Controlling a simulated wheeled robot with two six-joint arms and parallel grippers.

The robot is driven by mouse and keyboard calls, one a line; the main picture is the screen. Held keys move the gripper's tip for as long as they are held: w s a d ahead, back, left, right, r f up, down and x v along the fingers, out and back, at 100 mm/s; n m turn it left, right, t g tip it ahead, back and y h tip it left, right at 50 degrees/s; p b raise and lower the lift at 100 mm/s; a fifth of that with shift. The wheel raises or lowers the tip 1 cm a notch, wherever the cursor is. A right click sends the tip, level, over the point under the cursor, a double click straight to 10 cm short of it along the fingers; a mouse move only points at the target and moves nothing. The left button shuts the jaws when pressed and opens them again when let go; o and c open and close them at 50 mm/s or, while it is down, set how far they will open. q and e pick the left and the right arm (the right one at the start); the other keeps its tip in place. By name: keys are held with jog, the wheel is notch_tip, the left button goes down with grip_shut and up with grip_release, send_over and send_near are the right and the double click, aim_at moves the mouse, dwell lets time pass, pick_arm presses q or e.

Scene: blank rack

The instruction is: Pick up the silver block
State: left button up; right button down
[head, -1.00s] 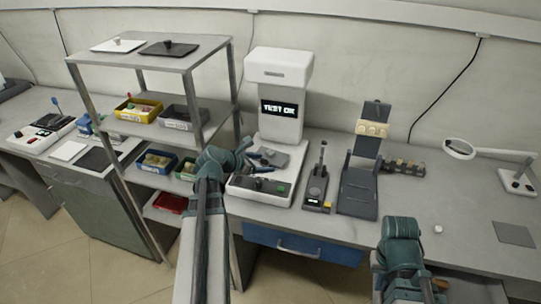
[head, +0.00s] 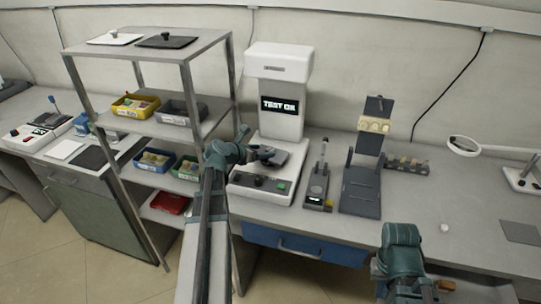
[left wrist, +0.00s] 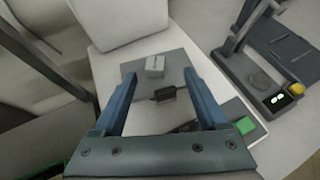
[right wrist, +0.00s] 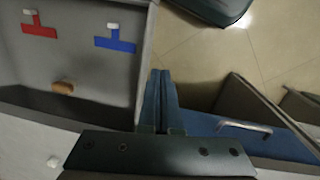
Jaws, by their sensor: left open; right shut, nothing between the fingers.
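The silver block (left wrist: 155,66) is a small light-grey block standing on the grey plate (left wrist: 178,60) of the white test machine, seen in the left wrist view. My left gripper (left wrist: 159,76) is open above the plate, with its two blue fingers to either side of the block's line and the block just ahead, near the tips. Nothing is held. In the head view my left gripper (head: 268,155) is over the machine's plate and hides the block. My right gripper (right wrist: 160,76) is shut and empty in the right wrist view, above the bench's front edge.
The white test machine (head: 281,110) rises behind the plate, its screen reading "TEST OK". A small dark part (left wrist: 164,94) lies between my left fingers. A shelf rack (head: 190,75) stands left of my left arm. A dark fixture (head: 361,185) stands to the right.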

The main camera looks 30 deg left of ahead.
aim_at(270, 150)
pick_arm(q)
jog(key=shift+a+b+x, duration=0.2)
jog(key=shift+b+x, duration=0.5)
jog(key=shift+x, duration=0.65)
jog(key=shift+a+b+x, duration=0.2)
jog(key=shift+b+x, duration=0.45)
jog(key=shift+x, duration=0.75)
jog(key=shift+c, duration=0.5)
grip_shut()
